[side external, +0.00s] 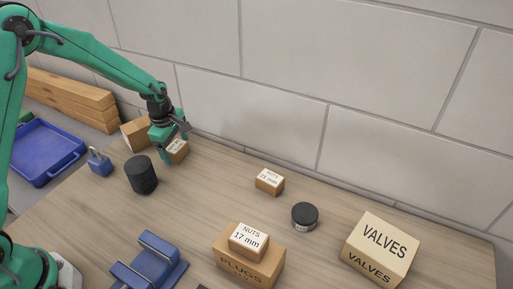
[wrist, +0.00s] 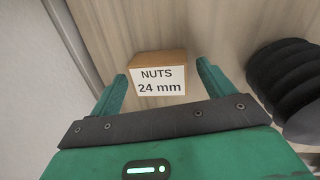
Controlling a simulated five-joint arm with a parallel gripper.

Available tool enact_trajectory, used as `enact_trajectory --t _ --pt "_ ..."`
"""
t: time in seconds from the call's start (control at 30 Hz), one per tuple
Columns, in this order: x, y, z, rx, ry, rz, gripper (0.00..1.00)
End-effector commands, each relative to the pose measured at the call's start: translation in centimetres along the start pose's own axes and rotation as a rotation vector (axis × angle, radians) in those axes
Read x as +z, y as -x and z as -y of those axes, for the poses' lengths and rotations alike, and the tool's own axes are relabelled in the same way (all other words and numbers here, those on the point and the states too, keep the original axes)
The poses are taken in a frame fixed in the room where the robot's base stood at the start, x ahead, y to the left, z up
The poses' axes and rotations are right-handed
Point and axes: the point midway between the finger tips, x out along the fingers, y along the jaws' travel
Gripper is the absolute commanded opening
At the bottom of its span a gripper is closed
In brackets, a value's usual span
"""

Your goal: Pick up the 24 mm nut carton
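The 24 mm nut carton (wrist: 158,75) is a small brown box with a white label reading "NUTS 24 mm". In the wrist view it lies between and slightly beyond the two green fingers of my gripper (wrist: 162,88), with gaps on both sides. In the side view the carton (side external: 177,149) is at the back left of the table, partly hidden by my gripper (side external: 173,140). My gripper is open. I see no finger touching the carton.
A black ribbed cylinder (side external: 141,175) stands close by, also at right in the wrist view (wrist: 287,78). A plain carton (side external: 134,134) and a padlock (side external: 100,162) are to the left. Other nut cartons (side external: 269,182) (side external: 248,240) stand right, with free table between.

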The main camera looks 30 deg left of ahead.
Motion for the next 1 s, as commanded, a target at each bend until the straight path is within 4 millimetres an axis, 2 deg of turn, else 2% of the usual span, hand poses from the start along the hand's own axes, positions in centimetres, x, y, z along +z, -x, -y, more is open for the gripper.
enact_trajectory --t 0.03,0.2,0.23,0.53,0.6,0.67,0.87,1.0 --pt "0.0 0.0 0.0 0.000 0.000 0.000 0.70" --pt "0.0 0.0 0.0 0.000 0.000 0.000 0.37" --pt "0.0 0.1 0.0 0.001 0.000 0.000 0.34" --pt "0.0 0.2 -0.1 0.001 0.000 0.000 0.33" --pt "0.0 0.6 -0.1 0.002 0.000 0.000 0.22" --pt "0.0 1.0 -0.2 0.003 0.000 0.000 0.22" --pt "0.1 3.2 -0.6 0.006 0.000 0.000 0.21" --pt "0.1 5.4 -0.9 0.006 0.000 0.001 0.21"
